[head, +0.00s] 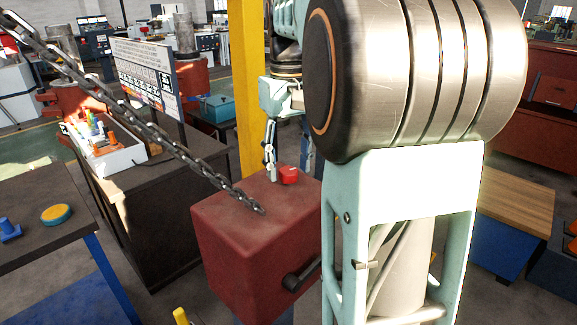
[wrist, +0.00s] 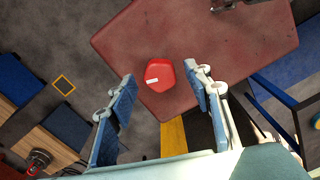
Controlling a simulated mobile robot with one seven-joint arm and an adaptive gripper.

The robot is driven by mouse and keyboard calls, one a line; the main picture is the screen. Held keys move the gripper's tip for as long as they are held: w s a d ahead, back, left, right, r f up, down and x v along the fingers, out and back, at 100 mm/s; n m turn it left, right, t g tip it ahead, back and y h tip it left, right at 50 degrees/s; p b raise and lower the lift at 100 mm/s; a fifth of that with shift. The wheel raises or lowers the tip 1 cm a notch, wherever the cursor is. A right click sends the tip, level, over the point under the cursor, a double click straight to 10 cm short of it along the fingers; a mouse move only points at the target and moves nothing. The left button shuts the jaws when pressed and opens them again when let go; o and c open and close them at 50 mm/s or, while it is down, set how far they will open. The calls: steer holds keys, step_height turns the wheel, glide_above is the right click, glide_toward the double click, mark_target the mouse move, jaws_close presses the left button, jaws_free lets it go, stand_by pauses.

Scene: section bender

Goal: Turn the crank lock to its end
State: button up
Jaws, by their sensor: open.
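A red knob (head: 288,175) with a white mark, which looks like the crank lock, sits on top of a dark red machine housing (head: 235,225). In the wrist view the knob (wrist: 158,76) is near one corner of the housing top (wrist: 220,50). My gripper (head: 289,160) points down over the knob with its fingers open. In the wrist view the fingertips (wrist: 160,82) are on either side of the knob, with gaps on both sides and nothing held. A black crank handle (head: 300,278) sticks out of the housing's front, partly hidden by my arm.
A chain (head: 150,130) slants down to the housing top. A yellow post (head: 245,90) stands just behind the housing. A dark cabinet (head: 150,215) with a white tray (head: 105,158) and a sign board is to the left. My arm blocks the right of the head view.

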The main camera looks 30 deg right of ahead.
steer(key=shift+f, duration=0.25)
steer(key=c, duration=1.1)
steer(key=shift+c, duration=0.2)
steer(key=shift+r+m+p, duration=0.1)
steer(key=shift+m+p, duration=0.2)
steer(key=shift+m, duration=0.1)
steer(key=m+p, duration=0.2)
steer(key=m, duration=0.1)
steer(key=shift+m, duration=0.3)
steer(key=shift+m+p, duration=0.55)
steer(key=shift+m, duration=1.25)
